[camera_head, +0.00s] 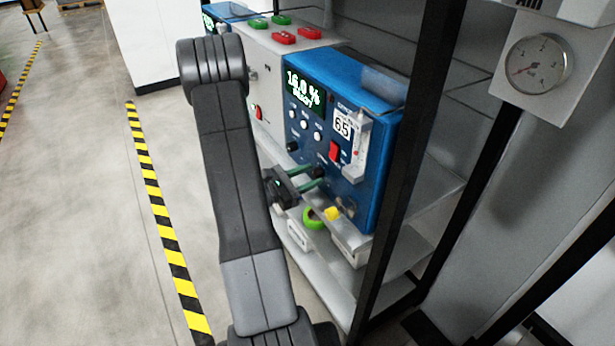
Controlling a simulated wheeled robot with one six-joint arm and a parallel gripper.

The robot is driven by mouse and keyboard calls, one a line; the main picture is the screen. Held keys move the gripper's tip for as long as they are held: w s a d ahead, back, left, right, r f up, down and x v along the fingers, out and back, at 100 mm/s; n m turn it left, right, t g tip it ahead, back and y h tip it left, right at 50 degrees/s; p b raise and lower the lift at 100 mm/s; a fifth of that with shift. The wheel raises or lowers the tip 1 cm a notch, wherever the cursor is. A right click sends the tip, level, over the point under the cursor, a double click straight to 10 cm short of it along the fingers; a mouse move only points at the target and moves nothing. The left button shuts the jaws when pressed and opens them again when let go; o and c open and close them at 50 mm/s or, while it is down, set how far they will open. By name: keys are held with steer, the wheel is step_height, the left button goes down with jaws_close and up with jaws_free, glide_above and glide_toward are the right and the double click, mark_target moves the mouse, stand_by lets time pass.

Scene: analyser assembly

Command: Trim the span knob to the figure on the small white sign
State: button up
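The blue analyser (372,185) stands on a shelf. Its green display (304,90) reads what looks like 16.0 % with a word like READY below. The small white sign (342,126) on its front reads 65. My gripper (322,177) is at the lower front of the analyser. Its two greenish fingers point at the panel with a gap between them. A dark round knob (319,171) shows at the fingertips; I cannot tell whether the fingers touch it or whether it is the span knob. Another small black knob (292,146) sits to the left, its label unreadable.
A red switch (335,152) and a clear flow tube (357,150) are close to the right of my gripper. A yellow fitting (332,213) and green ring (312,218) lie below. A black rack post (400,170) and a gauge (538,64) stand to the right.

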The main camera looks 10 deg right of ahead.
steer(key=c, duration=0.6)
steer(key=n+p, duration=0.3)
steer(key=n, duration=0.3)
steer(key=shift+r+n, duration=0.1)
steer(key=shift+n, duration=0.2)
steer(key=n+p, duration=0.2)
steer(key=n, duration=0.1)
steer(key=shift+n, duration=0.3)
steer(key=shift+n+p, duration=0.9)
steer(key=shift+n, duration=0.7)
steer(key=o, duration=0.9)
